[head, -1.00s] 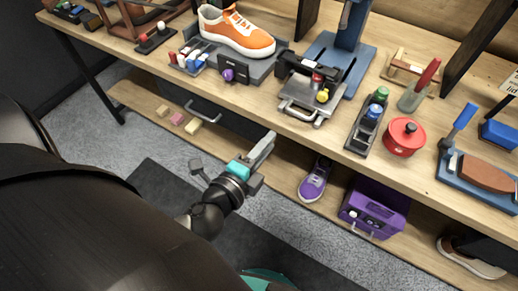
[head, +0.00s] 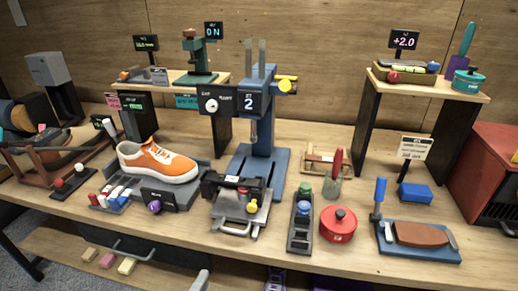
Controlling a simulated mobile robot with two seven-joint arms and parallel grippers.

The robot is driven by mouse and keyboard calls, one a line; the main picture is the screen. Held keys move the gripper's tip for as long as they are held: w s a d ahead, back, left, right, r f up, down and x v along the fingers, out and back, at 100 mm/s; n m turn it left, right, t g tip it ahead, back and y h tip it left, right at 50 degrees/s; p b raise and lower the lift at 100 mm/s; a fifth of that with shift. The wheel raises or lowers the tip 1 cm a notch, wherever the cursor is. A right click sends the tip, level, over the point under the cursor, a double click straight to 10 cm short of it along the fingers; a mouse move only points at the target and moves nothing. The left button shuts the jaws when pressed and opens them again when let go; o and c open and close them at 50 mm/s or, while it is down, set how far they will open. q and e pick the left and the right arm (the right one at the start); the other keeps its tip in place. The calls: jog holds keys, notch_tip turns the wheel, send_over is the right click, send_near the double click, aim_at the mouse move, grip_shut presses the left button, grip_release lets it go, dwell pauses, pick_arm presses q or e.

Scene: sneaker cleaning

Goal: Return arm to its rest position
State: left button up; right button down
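Only a grey tip of my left gripper (head: 200,281) shows, at the bottom edge of the head view, in front of the workbench (head: 375,262). The rest of that gripper and its arm are out of the picture, so its opening cannot be judged. I see nothing held at the visible tip. My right gripper is not in view. An orange and white sneaker (head: 158,163) sits on a grey stand on the bench, well above and behind the tip in the picture.
A blue press (head: 262,150) stands mid-bench, with a metal clamp plate (head: 240,212) before it. A red pot (head: 338,224), a bottle rack (head: 301,228) and a blue tray with a brown sole (head: 420,240) line the front. A drawer handle (head: 120,249) and lower shelf lie below.

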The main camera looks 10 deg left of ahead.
pick_arm(q)
jog(key=s+a+f+n+g, duration=0.1)
jog(key=s+f+n+g, duration=0.3)
jog(key=f, duration=1)
jog(key=s+a+f+n+g, duration=0.2)
jog(key=s+f+n+g, duration=0.15)
jog(key=f, duration=1.05)
jog(key=s+f+n+g, duration=0.3)
jog(key=s+f+n, duration=0.1)
jog(key=s+f, duration=0.3)
jog(key=s+f+n+g, duration=0.4)
jog(key=s+f, duration=0.3)
jog(key=s, duration=0.5)
jog(key=shift+d+f+y, duration=0.2)
jog(key=shift+f+y, duration=0.05)
jog(key=shift+y, duration=0.05)
